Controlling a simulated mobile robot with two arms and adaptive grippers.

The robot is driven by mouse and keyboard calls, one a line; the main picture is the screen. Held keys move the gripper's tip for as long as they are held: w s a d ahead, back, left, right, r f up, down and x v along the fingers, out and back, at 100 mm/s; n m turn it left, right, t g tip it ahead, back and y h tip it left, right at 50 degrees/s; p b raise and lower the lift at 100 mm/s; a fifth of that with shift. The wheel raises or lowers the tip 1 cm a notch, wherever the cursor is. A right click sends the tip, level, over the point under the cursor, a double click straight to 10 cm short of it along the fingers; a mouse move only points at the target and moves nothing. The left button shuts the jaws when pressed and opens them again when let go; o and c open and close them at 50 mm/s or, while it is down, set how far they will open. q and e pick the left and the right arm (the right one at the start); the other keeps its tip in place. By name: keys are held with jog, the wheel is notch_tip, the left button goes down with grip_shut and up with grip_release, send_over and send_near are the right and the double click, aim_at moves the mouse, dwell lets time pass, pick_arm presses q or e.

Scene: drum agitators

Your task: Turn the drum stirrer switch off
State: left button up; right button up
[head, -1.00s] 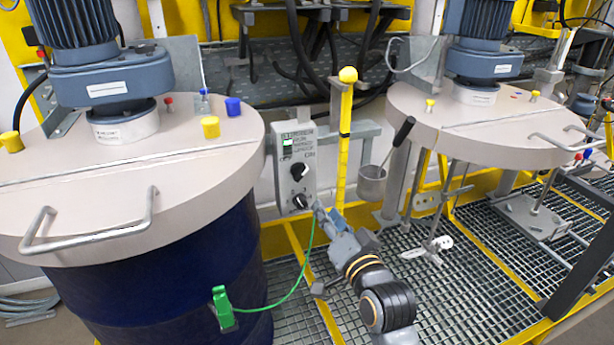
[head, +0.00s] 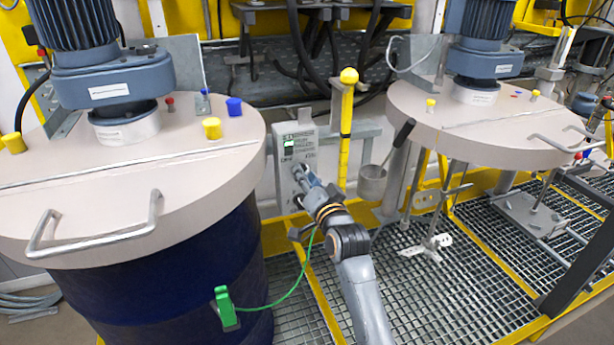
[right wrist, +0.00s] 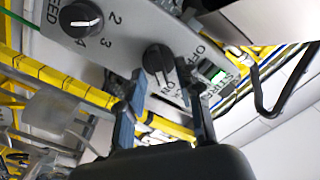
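The knob's light line seems to point toward the ON side. In the right wrist view my right gripper (right wrist: 164,82) is open, with one fingertip on each side of the on/off knob. Contact with the knob cannot be told. My left gripper is not in view.
A speed knob (right wrist: 80,18) sits beside the on/off knob, and a lit green switch (right wrist: 212,75) is on its other side. A yellow post (head: 345,130) and a metal cup (head: 372,184) are close right of the box. The lidded blue drum (head: 160,280) is at left.

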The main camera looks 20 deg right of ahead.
jog(key=shift+c, duration=0.2)
grip_shut()
jog(key=shift+a+n+p, duration=0.15)
jog(key=shift+n+p, duration=1)
jog(key=shift+n, duration=1.5)
jog(key=shift+a+n+p, duration=0.2)
jog(key=shift+n+p, duration=1)
jog(key=shift+n, duration=1.5)
jog(key=shift+a+n+p, duration=0.15)
jog(key=shift+n+p, duration=1)
jog(key=shift+n, duration=1.5)
